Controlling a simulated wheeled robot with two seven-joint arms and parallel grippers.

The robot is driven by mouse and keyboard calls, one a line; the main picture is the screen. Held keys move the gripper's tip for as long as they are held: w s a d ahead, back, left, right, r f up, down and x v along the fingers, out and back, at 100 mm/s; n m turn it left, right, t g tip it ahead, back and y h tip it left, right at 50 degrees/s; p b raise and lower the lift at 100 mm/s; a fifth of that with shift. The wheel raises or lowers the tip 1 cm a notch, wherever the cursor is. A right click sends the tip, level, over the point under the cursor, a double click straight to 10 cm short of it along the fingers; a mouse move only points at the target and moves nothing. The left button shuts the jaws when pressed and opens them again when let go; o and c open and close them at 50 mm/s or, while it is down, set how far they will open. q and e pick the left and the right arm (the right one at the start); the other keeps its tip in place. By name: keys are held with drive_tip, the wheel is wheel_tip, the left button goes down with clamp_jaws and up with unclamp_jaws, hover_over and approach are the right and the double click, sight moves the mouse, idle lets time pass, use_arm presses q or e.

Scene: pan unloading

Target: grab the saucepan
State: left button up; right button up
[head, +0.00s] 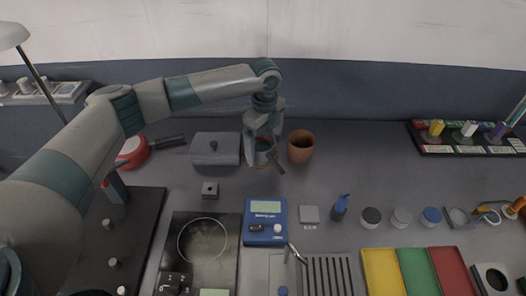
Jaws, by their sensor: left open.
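A red pan (133,152) with a long black handle (167,140) lies at the back left, partly hidden behind my left arm. My left arm reaches across to the back middle. My left gripper (263,146) points down there and is open, well to the right of the red pan. A small round reddish-brown vessel (265,145) shows between and behind its fingers, with a dark bar slanting at its lower right. I cannot tell whether the fingers touch it or whether it is a saucepan. My right gripper is out of view.
A brown pot (301,147) stands just right of the gripper. A grey lidded block (215,148) is left of it. In front are a hotplate (200,242), a blue scale (265,222) and coloured trays (420,272).

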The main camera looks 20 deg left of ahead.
use_arm(q)
drive_tip(key=c, duration=1.4)
drive_tip(key=shift+o, duration=0.2)
drive_tip(key=shift+r, duration=0.15)
drive_tip(key=shift+w+r+b, duration=0.1)
drive_tip(key=shift+r+b, duration=0.25)
drive_tip(key=shift+r, duration=0.25)
wheel_tip(320, 180, up, 9)
drive_tip(key=b, duration=0.2)
drive_tip(key=shift+f, duration=0.2)
